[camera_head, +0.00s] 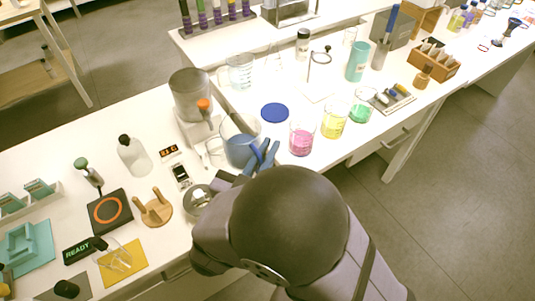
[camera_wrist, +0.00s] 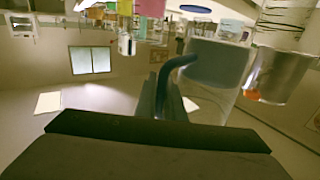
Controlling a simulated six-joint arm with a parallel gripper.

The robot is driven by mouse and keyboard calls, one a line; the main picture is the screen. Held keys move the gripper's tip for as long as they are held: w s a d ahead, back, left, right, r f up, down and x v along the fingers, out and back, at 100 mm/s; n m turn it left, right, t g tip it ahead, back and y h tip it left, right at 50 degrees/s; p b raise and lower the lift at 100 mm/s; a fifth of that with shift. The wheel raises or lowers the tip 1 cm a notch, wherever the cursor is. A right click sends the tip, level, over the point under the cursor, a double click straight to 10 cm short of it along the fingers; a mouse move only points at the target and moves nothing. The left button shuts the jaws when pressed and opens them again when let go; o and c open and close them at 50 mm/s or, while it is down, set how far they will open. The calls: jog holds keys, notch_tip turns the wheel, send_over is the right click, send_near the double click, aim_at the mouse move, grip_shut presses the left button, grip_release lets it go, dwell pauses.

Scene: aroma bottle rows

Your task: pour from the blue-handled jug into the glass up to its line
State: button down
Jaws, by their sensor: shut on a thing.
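The blue-handled jug (camera_head: 238,150) is a clear vessel with bluish liquid low in it, in the middle of the head view. My gripper (camera_head: 264,157) is shut on its blue handle, at the jug's right side. In the wrist view, which looks upside down, the jug (camera_wrist: 215,65) and its curved handle (camera_wrist: 174,70) are right of centre. The jug looks close to upright; I cannot tell whether its base touches the table.
Beakers of pink (camera_head: 302,139), yellow (camera_head: 334,122) and green (camera_head: 362,107) liquid stand right of the jug. A grey container (camera_head: 190,92) on a scale is behind-left. A blue disc (camera_head: 275,112) lies behind. A clear measuring jug (camera_head: 240,72) stands farther back.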

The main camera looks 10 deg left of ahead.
jog(key=w+a+r+n+g+y+p, duration=0.1)
jog(key=w+a+r+n+y+p, duration=0.25)
jog(key=w+r+y, duration=0.5)
jog(key=w+a+r+n+g+y+p, duration=0.1)
jog(key=w+a+r+n+y+p, duration=0.25)
jog(key=w, duration=0.85)
jog(key=n+g+y+p, duration=0.9)
jog(key=n+g, duration=0.5)
jog(key=g, duration=0.3)
send_over(249, 123)
jog(key=w, duration=0.3)
notch_tip(249, 123, down, 5)
jog(key=shift+a+f, duration=0.15)
jog(key=shift+f, duration=0.05)
jog(key=shift+s+a+f+n+t+h, duration=0.15)
jog(key=shift+s+a+f+n+h, duration=0.1)
jog(key=shift+f+n, duration=0.15)
jog(key=shift+s+a+f+n+t+h, duration=0.15)
jog(key=shift+s+f+n, duration=0.1)
jog(key=shift+n, duration=0.15)
jog(key=shift+s+a+f+n+h+b, duration=0.15)
jog(key=shift+s+f+n+b, duration=0.1)
jog(key=shift+f, duration=0.3)
jog(key=shift+s+a+f+n+h+b, duration=0.1)
jog(key=shift+s+f+n+h+b, duration=0.15)
jog(key=shift+f, duration=0.25)
jog(key=shift+s+a+f+n+h+b, duration=0.15)
jog(key=shift+f+n+b, duration=0.1)
jog(key=shift+f, duration=0.3)
